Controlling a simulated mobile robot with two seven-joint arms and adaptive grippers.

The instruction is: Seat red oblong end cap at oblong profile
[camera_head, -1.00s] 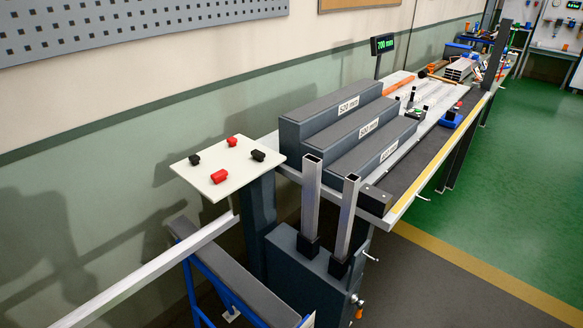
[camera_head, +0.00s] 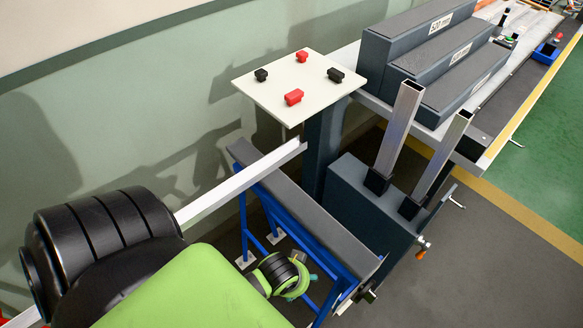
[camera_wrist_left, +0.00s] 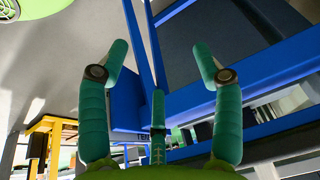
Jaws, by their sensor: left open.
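A white board (camera_head: 268,97) on a dark column holds two red caps and two black caps. The nearer red cap (camera_head: 293,97) looks longer and more oblong; the other red cap (camera_head: 302,56) looks smaller. Two metal profiles stand upright in a dark block, a left one (camera_head: 400,125) and a right one (camera_head: 442,155); I cannot tell which is oblong. My left gripper (camera_wrist_left: 160,55) is open and empty in the wrist view, with blue frame bars behind its teal fingers. In the head view it is low beside the blue stand, partly hidden by my arm. My right gripper is not in view.
A long metal bar (camera_head: 230,188) lies near the blue stand (camera_head: 318,222), to the left of the dark block (camera_head: 350,200). Dark grey steps (camera_head: 425,65) stand on the bench. Black caps (camera_head: 261,75) (camera_head: 336,74) flank the red ones. Space above the board is clear.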

